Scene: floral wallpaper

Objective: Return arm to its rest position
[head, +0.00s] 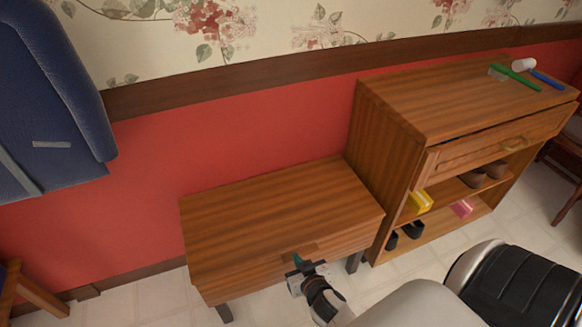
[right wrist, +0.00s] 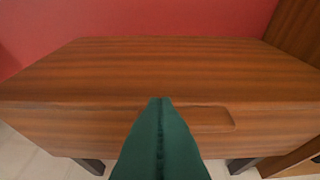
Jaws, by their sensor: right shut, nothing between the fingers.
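My right gripper (head: 297,259) is at the front of the low wooden bench (head: 260,210), near the recessed handle on its front face. In the right wrist view its green fingers (right wrist: 160,130) are together with nothing between them, in front of the bench (right wrist: 160,70) and its recessed handle (right wrist: 205,119). I cannot tell whether the fingertips touch the wood. My right arm reaches in from the lower right of the head view. My left gripper is not in view.
A taller wooden cabinet (head: 390,135) stands right of the bench, its drawer (head: 500,143) slightly open. A blue chair (head: 60,100) is at left. Tiled floor shows in front.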

